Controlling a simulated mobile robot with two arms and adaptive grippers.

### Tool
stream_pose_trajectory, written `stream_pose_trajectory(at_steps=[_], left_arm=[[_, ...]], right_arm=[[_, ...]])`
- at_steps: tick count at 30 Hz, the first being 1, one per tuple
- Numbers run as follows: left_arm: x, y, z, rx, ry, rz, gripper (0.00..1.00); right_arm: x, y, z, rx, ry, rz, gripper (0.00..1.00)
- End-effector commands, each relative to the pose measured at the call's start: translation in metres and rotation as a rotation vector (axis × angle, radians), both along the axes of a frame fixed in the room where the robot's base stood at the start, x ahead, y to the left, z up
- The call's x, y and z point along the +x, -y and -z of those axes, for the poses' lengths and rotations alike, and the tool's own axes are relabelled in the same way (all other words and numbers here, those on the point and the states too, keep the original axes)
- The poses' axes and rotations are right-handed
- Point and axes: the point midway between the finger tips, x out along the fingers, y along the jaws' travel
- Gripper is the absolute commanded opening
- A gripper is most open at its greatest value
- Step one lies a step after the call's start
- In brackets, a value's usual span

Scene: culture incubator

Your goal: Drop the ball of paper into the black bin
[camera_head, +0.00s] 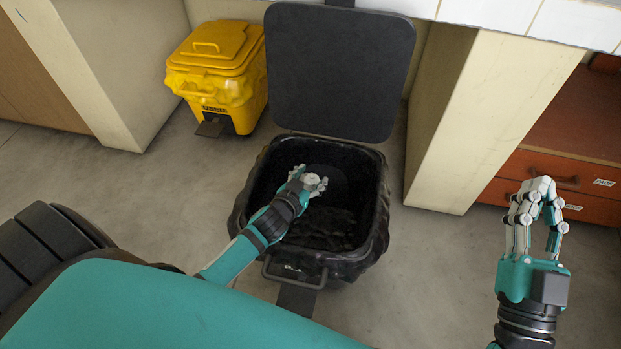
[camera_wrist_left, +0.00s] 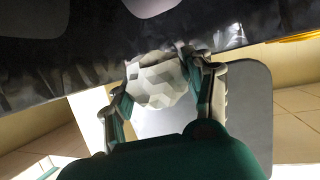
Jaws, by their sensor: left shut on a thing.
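The ball of paper (camera_wrist_left: 157,82) is white and faceted, held between the fingers of my left gripper (camera_head: 309,181). It also shows in the head view (camera_head: 313,180), partly hidden by the fingers. My left gripper is shut on it. In the head view the gripper and ball appear over the mouth of the black bin (camera_head: 262,190), inside its rim outline. The bin is lined with a black bag and its lid (camera_head: 340,70) stands open at the back. My right gripper (camera_head: 540,190) is raised at the right, empty, its fingers apart.
A closed yellow bin (camera_head: 215,70) stands behind and left of the black bin. A pale cabinet side (camera_head: 470,120) and orange drawers (camera_head: 560,172) are at the right. Another pale pillar (camera_head: 110,60) is at the left. Grey floor (camera_head: 430,260) is clear right of the bin.

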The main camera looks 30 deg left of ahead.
Motion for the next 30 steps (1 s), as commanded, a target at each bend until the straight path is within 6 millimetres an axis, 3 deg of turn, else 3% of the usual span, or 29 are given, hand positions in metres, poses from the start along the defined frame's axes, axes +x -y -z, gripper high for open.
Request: stream_pose_trajectory(at_steps=[1,2,8,16,20,30], left_arm=[[0.000,0.000,0.000,0.000,0.000,0.000,0.36],[0.000,0.000,0.000,0.000,0.000,0.000,0.55],[0.000,0.000,0.000,0.000,0.000,0.000,0.80],[-0.001,0.000,0.000,0.000,-0.001,0.000,0.80],[-0.010,0.000,-0.003,0.000,-0.001,0.001,0.80],[-0.075,0.002,-0.029,0.000,-0.003,0.000,0.80]], right_arm=[[0.000,0.000,0.000,0.000,0.000,0.000,0.00],[0.000,0.000,0.000,0.000,-0.001,0.000,0.00],[0.000,0.000,0.000,-0.001,-0.002,0.000,0.00],[0.000,0.000,0.000,0.000,-0.001,0.001,0.00],[0.000,0.000,0.000,-0.001,-0.001,0.001,0.00],[0.000,0.000,0.000,-0.001,-0.002,0.000,0.00]])
